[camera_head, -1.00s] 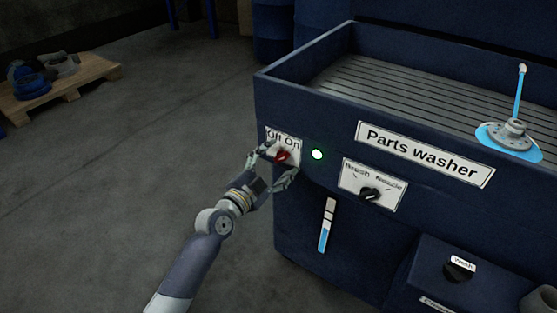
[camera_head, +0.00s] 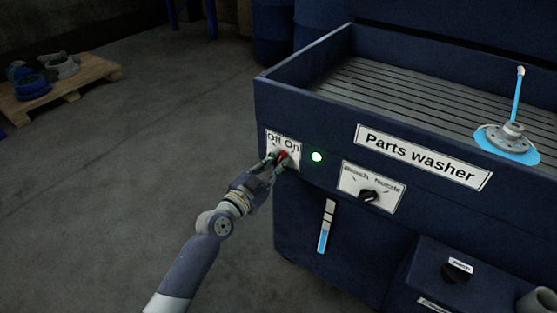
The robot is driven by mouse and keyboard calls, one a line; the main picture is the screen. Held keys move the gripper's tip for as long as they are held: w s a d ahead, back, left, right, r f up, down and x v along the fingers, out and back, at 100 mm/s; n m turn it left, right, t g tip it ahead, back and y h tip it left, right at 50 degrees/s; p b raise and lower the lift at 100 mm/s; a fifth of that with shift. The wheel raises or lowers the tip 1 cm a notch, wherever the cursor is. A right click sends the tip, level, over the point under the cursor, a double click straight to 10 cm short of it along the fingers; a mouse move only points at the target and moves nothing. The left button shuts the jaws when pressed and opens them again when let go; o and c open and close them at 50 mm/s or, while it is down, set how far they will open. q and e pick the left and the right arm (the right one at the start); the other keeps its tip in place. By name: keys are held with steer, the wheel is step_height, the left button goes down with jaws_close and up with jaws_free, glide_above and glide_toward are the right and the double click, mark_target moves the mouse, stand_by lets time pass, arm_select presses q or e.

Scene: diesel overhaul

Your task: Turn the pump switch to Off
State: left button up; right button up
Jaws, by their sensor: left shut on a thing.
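The pump switch is a red knob (camera_head: 283,154) on a white plate marked "Off" and "On" (camera_head: 284,140) at the left of the parts washer's front. My left gripper (camera_head: 276,158) is at the plate with its fingers closed around the red knob. The fingers hide most of the knob, so its exact angle is hard to tell. A green lamp (camera_head: 317,157) just right of the plate is lit. My right gripper is not in view.
The parts washer (camera_head: 330,120) fills the right side. A selector knob (camera_head: 368,196) marked "Brush" and "Nozzle" and a level gauge (camera_head: 326,226) are on its front. Open floor lies left, with a loaded pallet (camera_head: 65,85).

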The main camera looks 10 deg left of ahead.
arm_select(q)
steer(key=n, duration=0.4)
steer(key=shift+a+p, duration=0.1)
steer(key=shift+p, duration=0.25)
steer(key=n, duration=0.3)
steer(key=shift+f, duration=0.1)
steer(key=n+p, duration=0.1)
steer(key=n, duration=0.5)
steer(key=shift+a+f, duration=0.1)
steer(key=o, duration=1.5)
steer(key=shift+w, duration=0.1)
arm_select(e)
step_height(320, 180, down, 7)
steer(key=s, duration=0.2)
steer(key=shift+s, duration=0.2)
arm_select(q)
steer(key=shift+o, duration=0.2)
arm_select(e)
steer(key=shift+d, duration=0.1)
arm_select(q)
steer(key=v, duration=0.7)
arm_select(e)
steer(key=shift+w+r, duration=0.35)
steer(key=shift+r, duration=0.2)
